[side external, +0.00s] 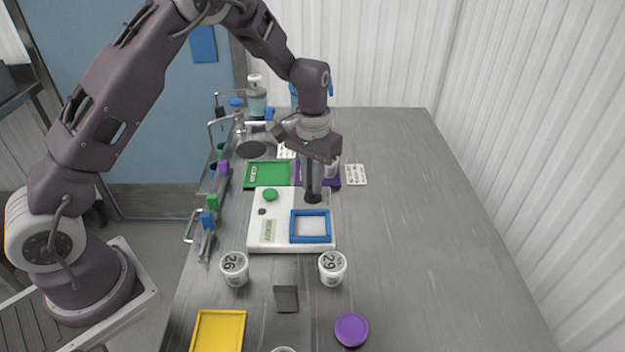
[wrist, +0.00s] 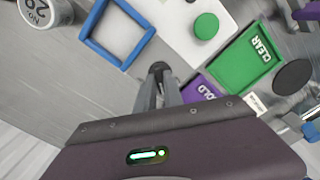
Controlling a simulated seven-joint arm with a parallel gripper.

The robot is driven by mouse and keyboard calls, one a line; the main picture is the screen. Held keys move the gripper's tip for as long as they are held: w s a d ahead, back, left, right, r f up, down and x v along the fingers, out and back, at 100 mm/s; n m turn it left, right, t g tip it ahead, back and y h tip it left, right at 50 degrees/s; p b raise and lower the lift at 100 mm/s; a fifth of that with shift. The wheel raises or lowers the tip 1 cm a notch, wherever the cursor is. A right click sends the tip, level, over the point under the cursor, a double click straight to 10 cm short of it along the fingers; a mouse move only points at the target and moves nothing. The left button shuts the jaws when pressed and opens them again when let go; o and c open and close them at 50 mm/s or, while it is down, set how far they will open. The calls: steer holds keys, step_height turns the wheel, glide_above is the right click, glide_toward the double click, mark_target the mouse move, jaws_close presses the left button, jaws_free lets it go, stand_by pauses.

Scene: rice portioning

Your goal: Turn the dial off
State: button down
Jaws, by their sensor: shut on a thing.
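The black dial (side external: 313,199) sits at the far right corner of a white panel (side external: 283,244) in the side external view. My gripper (side external: 313,191) points straight down over it, with its fingers shut on the dial. In the wrist view the dial's dark top (wrist: 158,67) shows at the fingertips of my gripper (wrist: 157,78). The fingers partly cover the dial, and I cannot read any marking or its setting. The panel also carries a green button (side external: 270,195), a small dark knob (side external: 262,211) and a blue square frame (side external: 310,240).
White numbered cups (side external: 234,275) (side external: 332,275), a dark square (side external: 286,299), a yellow tray (side external: 242,330) and a purple disc (side external: 351,330) are in front. The table's right side is clear.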

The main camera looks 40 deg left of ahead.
steer(key=n, duration=0.5)
steer(key=shift+n, duration=0.3)
steer(key=n, duration=0.5)
steer(key=shift+n, duration=0.4)
steer(key=c, duration=1.5)
jaws_free()
steer(key=shift+o, duration=0.2)
step_height(320, 180, up, 7)
steer(key=shift+r, duration=0.1)
